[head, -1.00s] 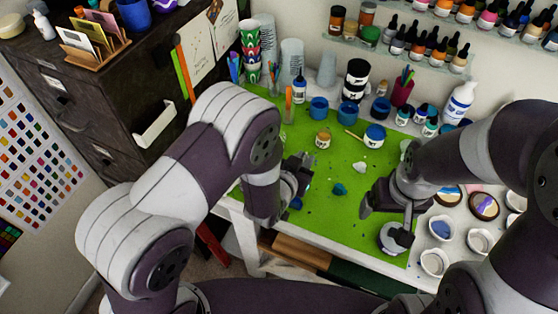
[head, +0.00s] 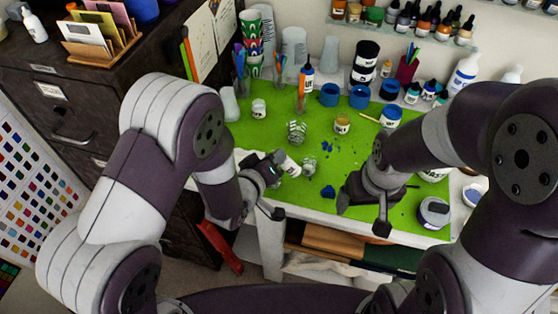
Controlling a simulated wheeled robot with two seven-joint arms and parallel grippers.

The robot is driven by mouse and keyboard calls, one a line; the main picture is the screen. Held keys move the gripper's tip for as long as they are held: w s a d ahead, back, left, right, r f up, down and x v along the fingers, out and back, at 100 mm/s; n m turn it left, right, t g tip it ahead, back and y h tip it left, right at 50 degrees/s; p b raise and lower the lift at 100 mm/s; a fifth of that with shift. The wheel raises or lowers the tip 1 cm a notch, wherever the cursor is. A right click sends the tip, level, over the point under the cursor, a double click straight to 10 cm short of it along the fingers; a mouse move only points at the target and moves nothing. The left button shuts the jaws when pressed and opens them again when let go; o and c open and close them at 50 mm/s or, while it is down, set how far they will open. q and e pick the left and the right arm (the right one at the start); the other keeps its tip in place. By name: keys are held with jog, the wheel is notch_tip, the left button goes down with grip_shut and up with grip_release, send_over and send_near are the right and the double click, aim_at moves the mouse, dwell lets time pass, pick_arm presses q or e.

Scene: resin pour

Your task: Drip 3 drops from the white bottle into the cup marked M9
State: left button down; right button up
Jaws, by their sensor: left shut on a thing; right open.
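My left gripper (head: 274,185) is low over the left front of the green mat. It is shut on a small white bottle (head: 291,166) with a dark mark, which looks tilted; its tip is hard to make out. My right gripper (head: 362,214) is open and empty over the front of the mat. A round cup with grey contents (head: 433,213) stands to its right at the mat's edge. A white cup (head: 434,174) is partly hidden behind my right arm. I cannot read M9 on any cup.
Crumpled grey lumps (head: 297,131) and blue bits (head: 327,146) lie on the green mat (head: 270,134). A labelled jar (head: 342,125), a white jar with a blue lid (head: 391,115) and blue cups (head: 359,97) stand behind. A dark drawer cabinet (head: 70,110) is at left.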

pick_arm(q)
notch_tip(320, 180, down, 6)
jog(key=n+h+b, duration=0.1)
jog(key=n+b, duration=0.1)
jog(key=n+h+b, duration=0.2)
jog(key=b, duration=0.1)
jog(key=n+h+b, duration=0.1)
jog(key=n+b, duration=0.1)
jog(key=shift+f+n+b, duration=0.25)
jog(key=shift+n+b, duration=0.05)
jog(key=shift+b, duration=0.1)
jog(key=shift+w+r+n+h, duration=0.1)
jog(key=shift+r+n+h, duration=0.2)
jog(key=shift+r+h, duration=0.1)
jog(key=shift+d+f, duration=0.1)
jog(key=shift+f, duration=0.05)
jog(key=shift+f+n+t+h, duration=0.1)
jog(key=shift+n+t+h, duration=0.2)
jog(key=shift+n, duration=0.2)
jog(key=shift+r, duration=0.2)
jog(key=shift+f+n+b, duration=0.2)
jog(key=shift+n+b, duration=0.3)
jog(key=shift+n, duration=0.1)
jog(key=shift+r+n+t+h, duration=0.2)
jog(key=shift+n+t+h, duration=0.25)
jog(key=shift+n, duration=0.25)
